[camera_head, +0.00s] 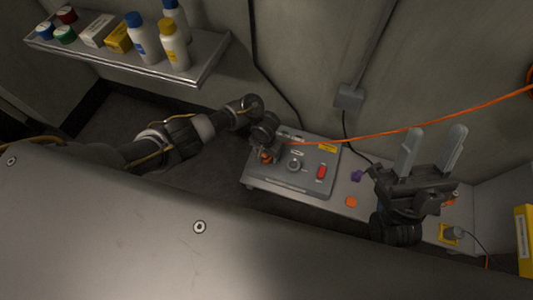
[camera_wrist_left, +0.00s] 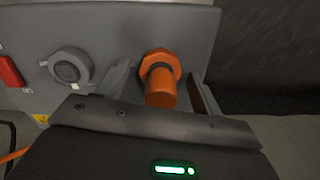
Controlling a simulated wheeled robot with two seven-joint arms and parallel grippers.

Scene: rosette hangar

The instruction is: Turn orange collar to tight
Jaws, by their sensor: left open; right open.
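The orange collar (camera_wrist_left: 160,80) stands out from the grey panel box in the left wrist view. It has a wide faceted base and a round orange front part. My left gripper (camera_wrist_left: 160,90) is open, with one finger on each side of the collar; I cannot tell whether they touch it. In the head view my left gripper (camera_head: 265,148) is over the left end of the panel box (camera_head: 310,182) and mostly covers the collar. My right gripper (camera_head: 432,155) is open and empty, fingers pointing up, to the right of the box.
The box also carries a round grey knob (camera_head: 294,165) and a red switch (camera_head: 321,172). An orange cable (camera_head: 420,126) runs across to the right. A purple piece (camera_head: 357,175) and an orange piece (camera_head: 351,202) lie on the bench. A shelf (camera_head: 200,72) with bottles hangs at upper left.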

